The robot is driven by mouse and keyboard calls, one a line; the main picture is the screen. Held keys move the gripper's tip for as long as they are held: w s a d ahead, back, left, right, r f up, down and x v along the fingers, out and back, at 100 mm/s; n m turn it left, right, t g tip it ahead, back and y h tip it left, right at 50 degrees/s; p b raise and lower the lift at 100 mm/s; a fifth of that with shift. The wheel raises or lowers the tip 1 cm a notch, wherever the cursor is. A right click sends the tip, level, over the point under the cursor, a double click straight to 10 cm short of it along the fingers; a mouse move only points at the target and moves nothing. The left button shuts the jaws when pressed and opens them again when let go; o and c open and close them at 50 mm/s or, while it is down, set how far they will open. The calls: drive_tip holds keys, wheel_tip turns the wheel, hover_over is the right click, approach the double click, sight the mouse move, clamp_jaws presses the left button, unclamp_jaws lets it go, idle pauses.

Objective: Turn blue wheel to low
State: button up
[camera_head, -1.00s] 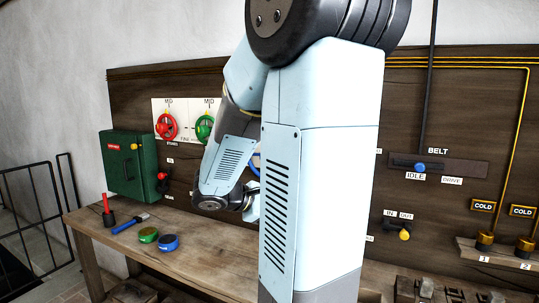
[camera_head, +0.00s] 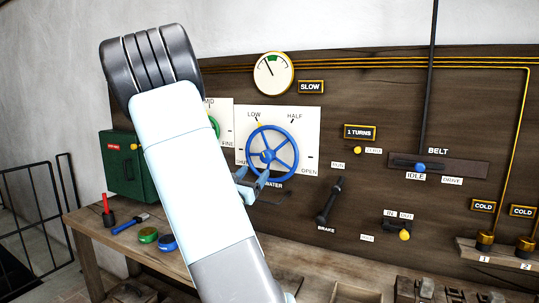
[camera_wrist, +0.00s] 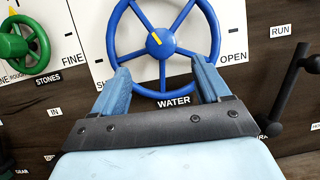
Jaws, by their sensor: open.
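The blue wheel (camera_head: 268,156) is mounted on a white dial plate labelled WATER on the wall panel. A yellow mark at its upper-left rim lies by the LOW label (camera_head: 254,114). HALF is at upper right and OPEN at lower right; the lower-left label is partly hidden. My gripper (camera_head: 257,184) is at the wheel's lower rim. In the wrist view, the open fingers of my gripper (camera_wrist: 158,76) overlap the lower left and lower right of the blue wheel (camera_wrist: 162,48). I cannot tell whether they touch it. A yellow stripe on the hub tilts up and left.
A green wheel (camera_wrist: 16,46) is left of the blue one. A dark brake lever (camera_head: 329,200) stands to the right, with the belt slider (camera_head: 438,166) beyond. A round gauge (camera_head: 273,73) hangs above, beside a SLOW sign. The wooden bench (camera_head: 105,248) lies below.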

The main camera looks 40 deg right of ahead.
sight(269, 153)
drive_tip(key=x, duration=1.2)
drive_tip(key=shift+d+r, duration=0.1)
drive_tip(key=shift+d, duration=0.1)
drive_tip(key=c, duration=0.9)
drive_tip(key=shift+c, duration=0.2)
drive_tip(key=shift+n, duration=0.4)
drive_tip(key=shift+n+t, duration=0.4)
drive_tip(key=shift+w+a, duration=0.1)
drive_tip(key=o, duration=0.9)
